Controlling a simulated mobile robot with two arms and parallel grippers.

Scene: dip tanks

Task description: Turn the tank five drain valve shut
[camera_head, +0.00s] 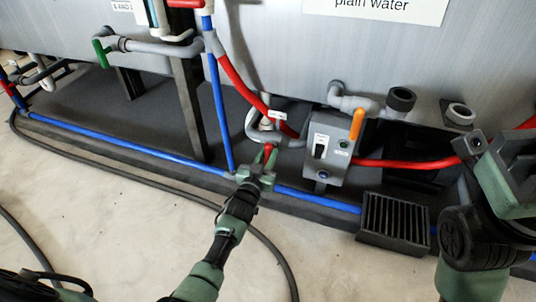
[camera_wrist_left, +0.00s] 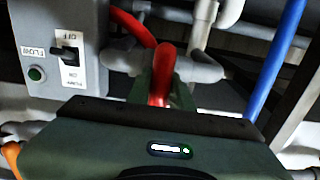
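A red valve handle (camera_head: 268,150) stands on the grey drain pipe (camera_head: 262,133) low in front of the tank. A small white tag (camera_head: 277,115) hangs there, too small to read. My left gripper (camera_head: 264,160) is at this handle, one green finger on each side. In the left wrist view the red handle (camera_wrist_left: 160,75) lies between the fingers (camera_wrist_left: 161,90) with no gap showing, so it looks gripped. The handle's lower end is hidden by the gripper. My right arm shows at the right edge of the head view, but its fingertips do not show.
A grey switch box (camera_head: 330,148) with an orange handle (camera_head: 357,124) beside it stands right of the valve. A blue pipe (camera_head: 130,148) runs along the floor edge. A black grate (camera_head: 393,222) is at right. A dark hose (camera_head: 120,180) lies on open floor.

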